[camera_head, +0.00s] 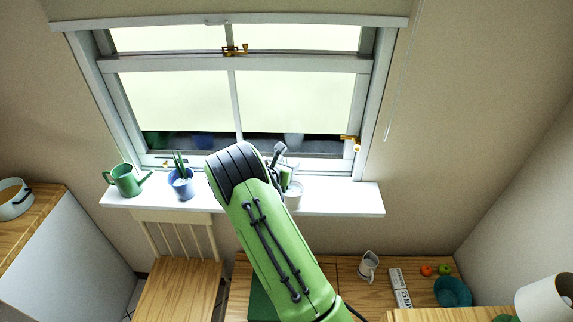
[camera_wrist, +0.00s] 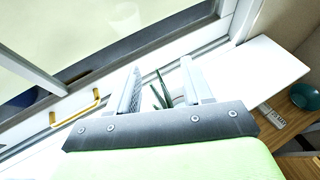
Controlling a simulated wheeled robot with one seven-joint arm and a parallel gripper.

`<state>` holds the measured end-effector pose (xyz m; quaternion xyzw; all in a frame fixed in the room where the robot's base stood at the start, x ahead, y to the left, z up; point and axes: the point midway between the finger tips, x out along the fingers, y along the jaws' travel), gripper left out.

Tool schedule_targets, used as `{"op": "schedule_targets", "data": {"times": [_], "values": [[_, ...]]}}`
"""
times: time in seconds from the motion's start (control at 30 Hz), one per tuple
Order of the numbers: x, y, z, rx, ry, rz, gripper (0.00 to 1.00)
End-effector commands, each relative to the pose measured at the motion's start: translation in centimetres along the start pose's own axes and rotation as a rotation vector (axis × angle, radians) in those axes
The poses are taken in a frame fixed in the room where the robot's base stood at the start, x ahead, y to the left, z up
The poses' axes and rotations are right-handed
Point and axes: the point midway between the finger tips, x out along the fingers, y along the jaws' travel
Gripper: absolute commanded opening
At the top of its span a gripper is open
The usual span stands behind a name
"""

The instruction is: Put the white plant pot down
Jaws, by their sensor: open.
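The white plant pot (camera_head: 294,199) stands on the white windowsill (camera_head: 340,199), partly hidden behind my green arm in the head view. My gripper (camera_head: 281,163) is at the pot's upper part, in front of the window. In the wrist view my gripper (camera_wrist: 164,82) is open, with its two fingers apart. Thin green leaves (camera_wrist: 163,92) show between the fingers. The pot's body is hidden below the gripper in the wrist view, so I cannot tell whether a finger touches it.
A blue pot (camera_head: 181,186) and a green watering can (camera_head: 125,181) stand to the left on the sill. The sill's right end is clear. A wooden chair (camera_head: 180,290) stands below. A jug (camera_head: 368,266) and a teal bowl (camera_head: 453,291) are on the lower right counter.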

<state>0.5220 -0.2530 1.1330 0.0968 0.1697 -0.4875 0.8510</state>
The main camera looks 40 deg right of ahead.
Motion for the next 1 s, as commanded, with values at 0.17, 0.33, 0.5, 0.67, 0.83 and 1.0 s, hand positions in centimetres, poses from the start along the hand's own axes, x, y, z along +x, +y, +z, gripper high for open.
{"op": "schedule_targets", "data": {"times": [0.17, 0.33, 0.5, 0.67, 0.83, 1.0], "values": [[-4.3, 0.3, -0.1, -0.003, 0.001, 0.008, 0.5], [-8.8, 0.2, -0.2, -0.003, 0.001, 0.006, 0.5], [-11.4, 0.1, -0.1, -0.002, 0.0, 0.004, 0.5], [-12.7, -0.9, 0.8, 0.158, 0.055, -0.014, 0.5], [-17.4, -4.2, 2.5, 0.773, 0.297, -0.101, 0.5], [-25.1, -7.6, 3.2, 1.382, 0.58, -0.26, 0.5]]}}
